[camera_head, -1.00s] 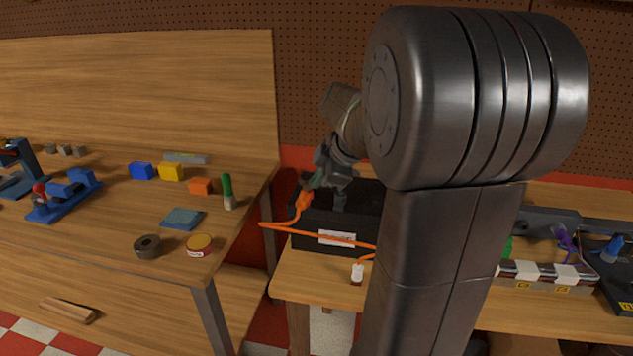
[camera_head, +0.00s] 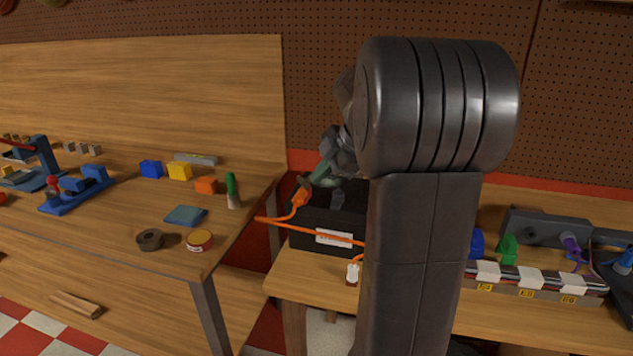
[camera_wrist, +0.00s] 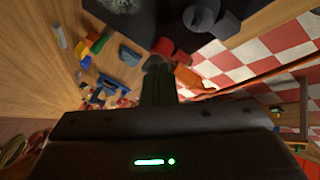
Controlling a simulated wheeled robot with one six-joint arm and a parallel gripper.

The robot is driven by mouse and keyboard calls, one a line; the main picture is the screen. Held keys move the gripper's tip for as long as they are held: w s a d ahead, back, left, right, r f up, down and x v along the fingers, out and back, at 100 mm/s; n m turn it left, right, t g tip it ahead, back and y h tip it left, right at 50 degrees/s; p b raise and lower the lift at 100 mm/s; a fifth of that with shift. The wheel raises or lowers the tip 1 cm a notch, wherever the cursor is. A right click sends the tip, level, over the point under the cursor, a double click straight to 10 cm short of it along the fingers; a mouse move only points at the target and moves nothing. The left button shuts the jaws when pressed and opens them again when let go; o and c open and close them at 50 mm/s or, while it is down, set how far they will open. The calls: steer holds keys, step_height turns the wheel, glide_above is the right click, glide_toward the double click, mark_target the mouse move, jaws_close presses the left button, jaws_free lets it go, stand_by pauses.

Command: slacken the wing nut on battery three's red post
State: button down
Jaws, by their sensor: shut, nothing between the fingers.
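A black battery box (camera_head: 312,240) with a white label stands on the right bench, partly hidden by my arm. I cannot read a battery number on it. An orange cable boot (camera_head: 300,198) sits at its left end and also shows in the wrist view (camera_wrist: 188,77). My gripper (camera_head: 311,183) points down and left, close above the boot. In the wrist view its dark fingers (camera_wrist: 156,66) are shut and empty, with their tips close to a red post part (camera_wrist: 164,46). I cannot tell whether they touch it. The wing nut is not clearly distinguishable.
A grey cylinder (camera_wrist: 201,15) stands on the box top near the fingers. The orange cable (camera_head: 312,230) runs across the box front. A small white-topped item (camera_head: 353,273) stands before it. The left bench (camera_head: 110,215) holds blocks and a green-topped bottle (camera_head: 233,190).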

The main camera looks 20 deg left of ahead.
steer(key=n+g, duration=0.1)
steer(key=w+n+g, duration=0.1)
steer(key=n, duration=0.1)
steer(key=n+b, duration=0.1)
steer(key=shift+w+a+g, duration=0.2)
steer(key=shift+w+g, duration=0.1)
steer(key=shift+g, duration=0.1)
steer(key=shift+w+a+b, duration=0.3)
steer(key=shift+w+b, duration=0.1)
steer(key=shift+w, duration=0.2)
steer(key=shift+w+a, duration=0.1)
steer(key=shift+a, duration=0.05)
steer(key=shift+w+a, duration=0.2)
steer(key=shift+a, duration=0.05)
steer(key=shift+s+b, duration=0.1)
steer(key=shift+b, duration=0.2)
steer(key=shift+s+a+f, duration=0.1)
steer(key=shift+s+a, duration=0.1)
steer(key=shift+s, duration=0.05)
steer(key=shift+s+b, duration=0.15)
steer(key=shift+b, duration=0.2)
